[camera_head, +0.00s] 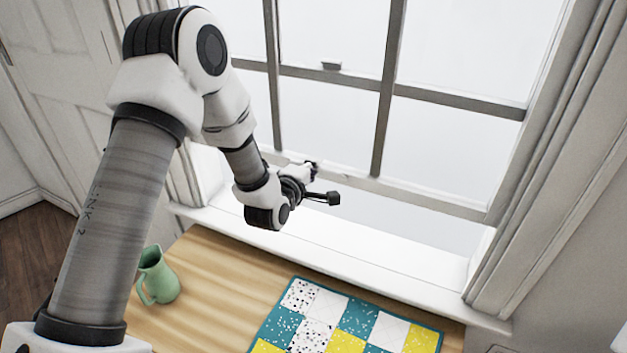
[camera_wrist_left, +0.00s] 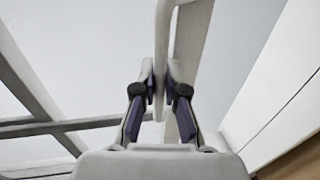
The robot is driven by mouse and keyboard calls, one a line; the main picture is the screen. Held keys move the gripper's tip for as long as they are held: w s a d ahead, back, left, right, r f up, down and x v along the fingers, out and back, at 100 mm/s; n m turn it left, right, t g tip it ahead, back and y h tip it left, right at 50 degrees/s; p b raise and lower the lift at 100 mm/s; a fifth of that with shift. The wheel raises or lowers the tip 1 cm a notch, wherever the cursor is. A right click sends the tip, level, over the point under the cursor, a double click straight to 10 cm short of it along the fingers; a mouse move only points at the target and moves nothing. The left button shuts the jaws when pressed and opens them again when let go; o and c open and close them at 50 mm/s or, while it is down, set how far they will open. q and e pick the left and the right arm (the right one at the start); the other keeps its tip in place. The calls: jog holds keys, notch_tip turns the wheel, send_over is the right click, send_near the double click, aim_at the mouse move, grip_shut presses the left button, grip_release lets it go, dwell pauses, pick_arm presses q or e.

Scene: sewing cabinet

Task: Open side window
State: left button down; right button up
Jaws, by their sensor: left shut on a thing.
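The sash window (camera_head: 383,105) has grey glazing bars and a pale bottom rail (camera_head: 405,192). A gap shows between this rail and the white sill (camera_head: 360,252), so the lower sash stands partly raised. My left gripper (camera_head: 322,183) is at the rail's left part, above the sill. The exact finger contact is partly hidden. My right gripper is not in view.
A wooden table (camera_head: 215,290) stands below the sill, with a green pitcher (camera_head: 158,277) at its left and a patchwork quilt (camera_head: 350,320) in front. A white panelled door (camera_head: 75,70) is at left. A small dark latch (camera_head: 331,66) sits on the upper crossbar.

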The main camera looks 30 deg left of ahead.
aim_at(322, 139)
pick_arm(q)
notch_tip(322, 139, up, 6)
jog(key=shift+r+p, duration=0.15)
jog(key=shift+p, duration=1)
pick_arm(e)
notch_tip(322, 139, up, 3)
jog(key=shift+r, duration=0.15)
pick_arm(q)
jog(key=c, duration=1.2)
grip_release()
jog(key=v, duration=1.1)
jog(key=shift+s, duration=0.45)
